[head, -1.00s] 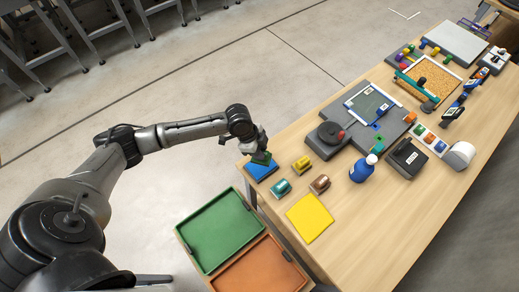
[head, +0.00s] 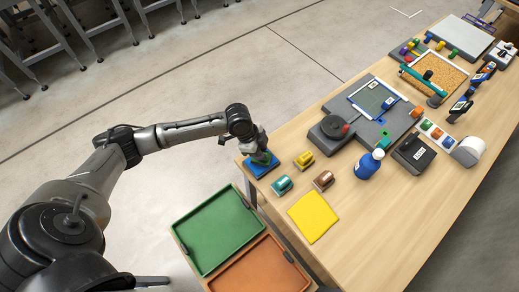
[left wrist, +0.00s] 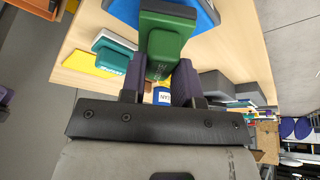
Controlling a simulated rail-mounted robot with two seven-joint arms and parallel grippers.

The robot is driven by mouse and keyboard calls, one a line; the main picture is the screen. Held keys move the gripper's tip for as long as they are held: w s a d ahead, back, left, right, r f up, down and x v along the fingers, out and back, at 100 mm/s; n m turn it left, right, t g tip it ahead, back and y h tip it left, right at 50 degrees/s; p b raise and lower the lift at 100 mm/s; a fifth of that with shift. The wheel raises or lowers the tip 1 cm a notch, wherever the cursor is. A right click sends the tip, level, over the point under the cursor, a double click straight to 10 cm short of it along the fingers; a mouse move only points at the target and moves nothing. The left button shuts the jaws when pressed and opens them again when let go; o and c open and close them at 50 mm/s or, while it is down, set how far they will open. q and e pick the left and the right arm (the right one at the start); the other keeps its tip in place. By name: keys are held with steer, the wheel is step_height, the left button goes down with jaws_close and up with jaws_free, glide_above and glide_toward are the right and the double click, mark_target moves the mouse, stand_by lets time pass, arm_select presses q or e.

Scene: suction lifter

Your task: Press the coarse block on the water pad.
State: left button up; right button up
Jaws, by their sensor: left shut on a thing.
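My left gripper (left wrist: 157,85) is shut on a green block (left wrist: 168,35) with pale lettering too small to read. In the head view, this green block (head: 264,158) is over the blue water pad (head: 255,171) at the table's near left corner. The pad's blue edge (left wrist: 207,14) also shows at the top of the left wrist view, beyond the block. The block covers part of the pad, and I cannot tell whether they touch. My right gripper is in neither current view.
Teal (head: 281,186), yellow (head: 303,160) and brown (head: 323,180) blocks stand close to the pad. A yellow cloth (head: 313,217), a blue bottle (head: 368,164) and a dark grey station (head: 375,110) lie farther right. Green (head: 214,230) and orange (head: 262,268) trays sit below the table edge.

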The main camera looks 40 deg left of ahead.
stand_by(0.4)
arm_select(q)
steer(key=shift+f, duration=0.45)
stand_by(0.4)
stand_by(0.7)
steer(key=shift+f, duration=0.1)
stand_by(1.0)
stand_by(0.5)
steer(key=shift+p, duration=0.35)
step_height(320, 180, up, 4)
steer(key=p, duration=0.4)
step_height(320, 180, up, 3)
steer(key=p, duration=0.3)
steer(key=shift+p, duration=0.35)
